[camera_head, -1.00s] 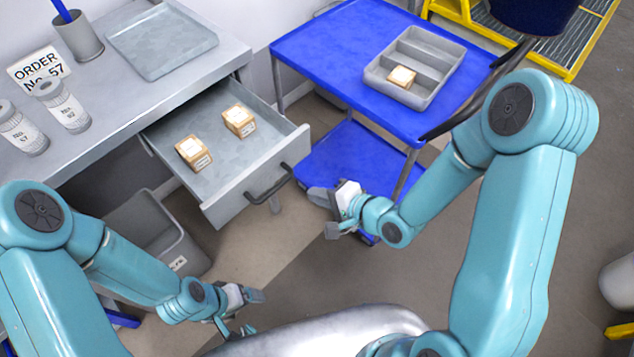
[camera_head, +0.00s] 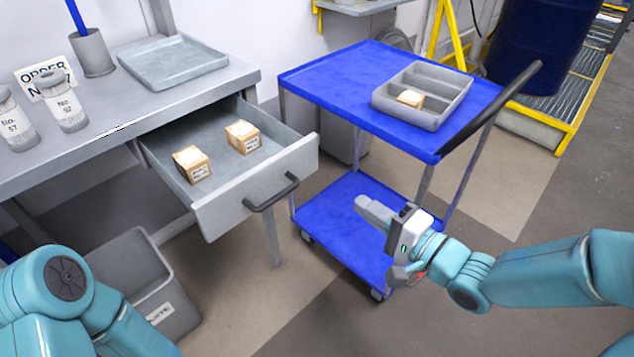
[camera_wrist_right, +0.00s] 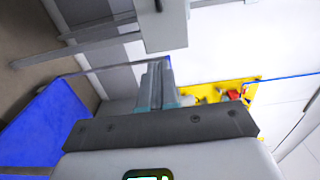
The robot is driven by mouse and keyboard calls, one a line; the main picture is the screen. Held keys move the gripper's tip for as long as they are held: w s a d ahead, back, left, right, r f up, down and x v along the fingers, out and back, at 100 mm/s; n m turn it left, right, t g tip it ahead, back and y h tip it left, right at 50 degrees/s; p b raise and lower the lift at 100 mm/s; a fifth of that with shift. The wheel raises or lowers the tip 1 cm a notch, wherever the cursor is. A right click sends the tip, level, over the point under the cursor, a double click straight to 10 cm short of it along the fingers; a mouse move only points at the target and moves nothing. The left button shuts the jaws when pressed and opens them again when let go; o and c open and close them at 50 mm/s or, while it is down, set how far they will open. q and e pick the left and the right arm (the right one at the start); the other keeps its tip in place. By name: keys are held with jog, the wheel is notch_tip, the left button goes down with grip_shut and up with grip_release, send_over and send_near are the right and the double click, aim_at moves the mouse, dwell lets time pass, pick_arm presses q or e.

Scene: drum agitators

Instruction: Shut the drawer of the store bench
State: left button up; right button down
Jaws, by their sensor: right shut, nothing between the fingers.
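The drawer (camera_head: 235,205) of the grey store bench (camera_head: 110,145) stands pulled out in the head view. Its dark bar handle (camera_head: 271,194) is on the front panel. Two small cartons, a left one (camera_head: 192,164) and a right one (camera_head: 243,137), lie inside. My right gripper (camera_head: 361,204) is to the right of the drawer front and apart from it, in front of the blue cart. Its fingers (camera_wrist_right: 158,72) are together and empty in the right wrist view. My left gripper is out of view; only part of its arm shows at the lower left.
The blue cart (camera_head: 315,82) stands right of the drawer and carries a grey divided tray (camera_head: 440,113) with one carton (camera_head: 410,98). A grey bin (camera_head: 170,290) is below the drawer at left. The floor in front of the drawer is clear.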

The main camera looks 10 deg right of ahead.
aim_at(304, 165)
jog(key=b+x, duration=0.1)
jog(key=x, duration=1.1)
jog(key=shift+a+b, duration=0.1)
jog(key=shift+b, duration=0.3)
jog(key=shift+w+a+r, duration=0.1)
jog(key=shift+w+a, duration=0.2)
jog(key=shift+w, duration=0.2)
